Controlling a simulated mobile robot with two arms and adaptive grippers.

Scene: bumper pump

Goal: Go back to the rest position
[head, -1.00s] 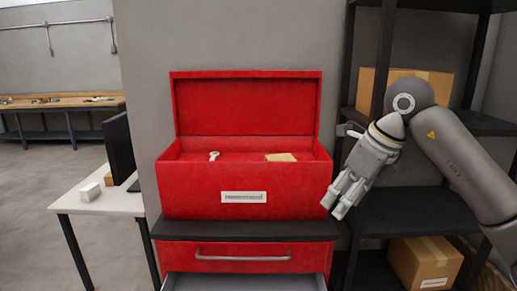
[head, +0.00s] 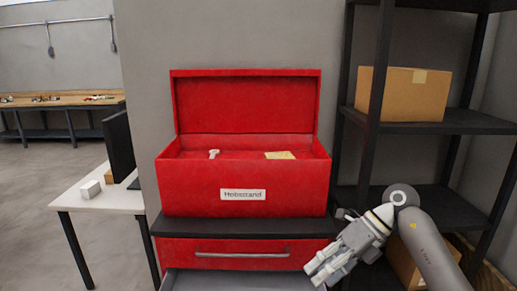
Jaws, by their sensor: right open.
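My right gripper (head: 318,272) is in front of the lower right of the red tool chest, at the height of its drawers. Its fingers point down and to the left, and they are open with nothing between them. My left gripper is not in the head view. The red toolbox (head: 188,190) stands with its lid raised. Inside it a small light-coloured tool (head: 213,154) and a tan flat piece (head: 280,155) show above the front wall.
A drawer (head: 240,253) under the box is shut, and one below it (head: 225,281) is pulled out. A black shelf rack (head: 430,205) with a cardboard box (head: 405,98) stands at the right. A white table (head: 100,201) with a small white block (head: 91,189) stands at the left.

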